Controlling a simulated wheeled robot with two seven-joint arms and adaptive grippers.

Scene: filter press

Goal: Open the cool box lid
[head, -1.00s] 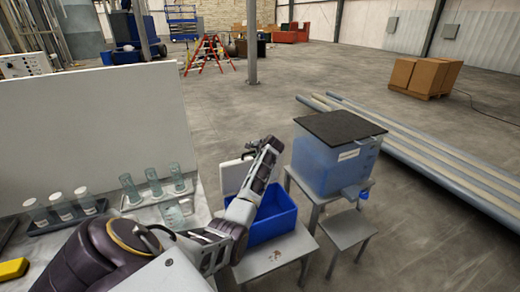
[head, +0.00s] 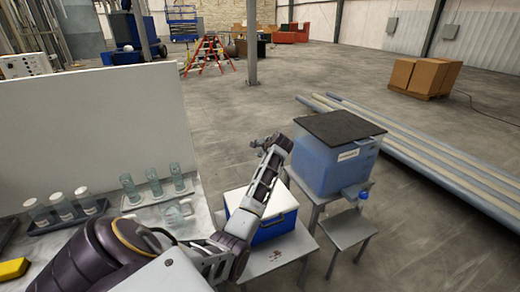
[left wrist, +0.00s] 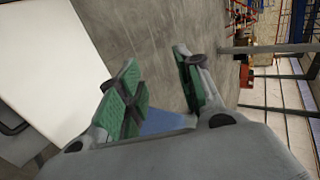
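The cool box is a blue box (head: 272,232) on a low grey table, right of the bench in the head view. Its white lid (head: 283,199) lies flat over the top and looks shut; my left forearm hides part of it. My left gripper (head: 266,142) is beyond and above the box, close to the left of the blue tank, and clear of the lid. In the left wrist view its green-padded fingers (left wrist: 163,92) are apart with nothing held between them. My right gripper is not in view.
A blue tank (head: 335,165) with a dark lid stands on a stand right of the box. A small grey stool (head: 347,228) is in front of it. The bench at left holds glass cylinders (head: 155,183) and a white panel (head: 100,125).

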